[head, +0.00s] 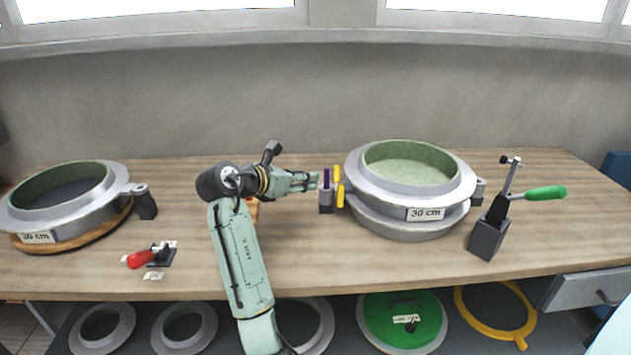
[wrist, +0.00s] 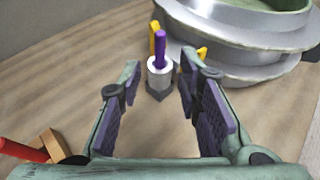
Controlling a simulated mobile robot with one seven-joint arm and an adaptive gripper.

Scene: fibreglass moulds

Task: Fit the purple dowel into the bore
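The purple dowel (wrist: 160,48) stands upright in the wrist view, its lower end at the top of a light grey metal cylinder (wrist: 158,72) on a dark block (wrist: 159,90). The bore is presumably in that cylinder's top, but its mouth is hidden, and I cannot tell how deep the dowel sits. In the head view the dowel (head: 326,178) shows just right of my gripper (head: 316,180). My gripper's fingers are apart and empty in the wrist view (wrist: 160,68), with the dowel and cylinder seen between and beyond the tips.
A large round mould (head: 410,222) labelled 30 cm stands close right of the dowel, with yellow handles (head: 340,195) beside it. Another mould (head: 60,215) is at far left.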

